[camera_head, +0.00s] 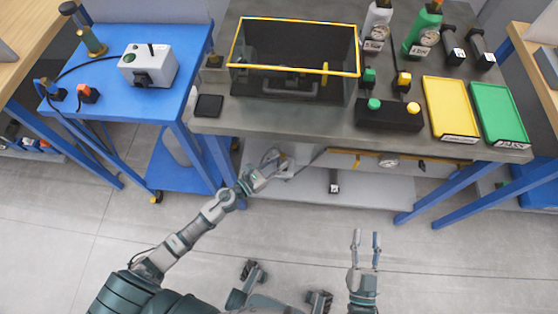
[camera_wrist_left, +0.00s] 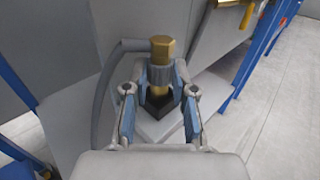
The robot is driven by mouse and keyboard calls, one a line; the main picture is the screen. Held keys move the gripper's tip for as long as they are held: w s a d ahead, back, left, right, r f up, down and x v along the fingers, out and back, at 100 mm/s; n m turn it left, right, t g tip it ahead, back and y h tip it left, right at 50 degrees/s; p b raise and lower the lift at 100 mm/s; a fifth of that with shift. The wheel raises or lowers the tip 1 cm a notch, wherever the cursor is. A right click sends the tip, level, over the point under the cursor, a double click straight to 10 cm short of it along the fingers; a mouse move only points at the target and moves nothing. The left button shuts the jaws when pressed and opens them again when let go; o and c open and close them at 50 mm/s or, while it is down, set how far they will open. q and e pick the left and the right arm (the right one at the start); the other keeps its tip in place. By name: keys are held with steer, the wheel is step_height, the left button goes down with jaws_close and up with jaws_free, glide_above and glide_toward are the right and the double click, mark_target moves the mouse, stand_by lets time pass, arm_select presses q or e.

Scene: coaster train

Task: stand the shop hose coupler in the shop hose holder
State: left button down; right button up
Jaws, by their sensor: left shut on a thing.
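My left gripper (camera_head: 268,167) is low in front of the bench, over the lower shelf. In the left wrist view its fingers (camera_wrist_left: 159,100) are shut on the hose coupler (camera_wrist_left: 161,48), which has a brass hex top and a grey collar. The coupler looks upright. A grey hose (camera_wrist_left: 106,62) curves beside it. Below the fingers is a dark square part on a pale grey base (camera_wrist_left: 187,127), perhaps the hose holder; I cannot tell whether the coupler's lower end is in it. My right gripper (camera_head: 366,240) is open and empty over the floor.
The bench top (camera_head: 290,115) is just above and behind my left gripper. It carries a yellow-framed glass box (camera_head: 293,70), a yellow tray (camera_head: 450,105) and a green tray (camera_head: 499,112). A blue cart (camera_head: 130,95) stands left.

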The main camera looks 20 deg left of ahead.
arm_select(q)
steer(key=shift+f+b, duration=0.45)
steer(key=shift+f, duration=0.05)
stand_by(0.3)
steer(key=c, duration=0.9)
jaws_free()
steer(key=shift+o, duration=0.2)
steer(key=v, duration=1.2)
